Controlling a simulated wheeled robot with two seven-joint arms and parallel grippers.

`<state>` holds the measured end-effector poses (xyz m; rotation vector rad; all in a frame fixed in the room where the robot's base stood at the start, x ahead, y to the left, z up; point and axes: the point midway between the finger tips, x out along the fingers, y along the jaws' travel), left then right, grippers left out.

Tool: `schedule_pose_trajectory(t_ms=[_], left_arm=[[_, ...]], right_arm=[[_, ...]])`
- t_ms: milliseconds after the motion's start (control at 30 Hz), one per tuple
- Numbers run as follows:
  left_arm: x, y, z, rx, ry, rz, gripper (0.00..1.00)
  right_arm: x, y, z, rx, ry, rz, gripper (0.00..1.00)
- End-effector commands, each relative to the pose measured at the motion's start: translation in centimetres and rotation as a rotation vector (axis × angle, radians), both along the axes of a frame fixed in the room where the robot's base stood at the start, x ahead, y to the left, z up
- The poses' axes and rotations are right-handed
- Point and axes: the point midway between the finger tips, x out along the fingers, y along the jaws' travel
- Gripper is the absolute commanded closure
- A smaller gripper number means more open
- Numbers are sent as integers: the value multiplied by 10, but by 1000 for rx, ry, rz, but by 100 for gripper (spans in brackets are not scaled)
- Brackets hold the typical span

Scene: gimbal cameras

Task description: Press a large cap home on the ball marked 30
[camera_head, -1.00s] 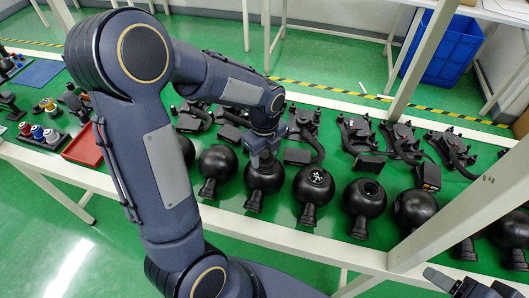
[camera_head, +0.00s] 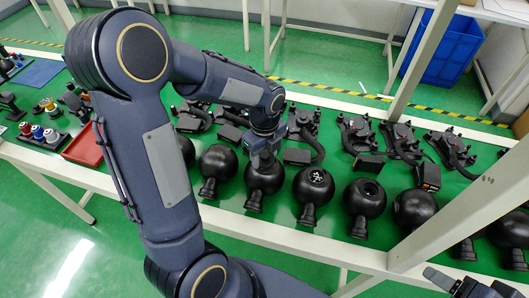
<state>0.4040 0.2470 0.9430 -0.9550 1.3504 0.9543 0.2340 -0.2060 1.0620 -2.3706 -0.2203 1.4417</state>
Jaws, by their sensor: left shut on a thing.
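A row of black balls with short necks stands along the front of the green table. My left gripper (camera_head: 264,158) points down at the top of one ball (camera_head: 264,178), near the middle of the row. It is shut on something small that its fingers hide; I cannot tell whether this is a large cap. No number can be read on this ball. The ball to its right (camera_head: 313,183) has a pale mark on top. The ball after that (camera_head: 364,197) shows a dark round opening. My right gripper (camera_head: 453,284) shows only partly at the lower right corner.
Black gimbal devices (camera_head: 400,141) with cables lie behind the balls. A red tray (camera_head: 83,147) and small coloured parts (camera_head: 44,133) are at the left. White posts (camera_head: 420,65) rise at the table's front and right. A blue crate (camera_head: 446,49) stands behind.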

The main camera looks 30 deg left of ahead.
Motion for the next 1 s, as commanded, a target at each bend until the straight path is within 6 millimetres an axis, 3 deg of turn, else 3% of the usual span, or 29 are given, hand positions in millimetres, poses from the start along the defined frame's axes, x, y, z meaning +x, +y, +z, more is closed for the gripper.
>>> schedule_pose_trajectory(t_ms=[833,867,1000], left_arm=[[0,0,-17,0,1,1,71],[0,0,-17,0,1,1,49],[0,0,-16,0,0,1,31]], right_arm=[[0,0,-13,0,0,0,34],[0,0,-13,0,0,0,34],[0,0,-12,0,0,0,34]])
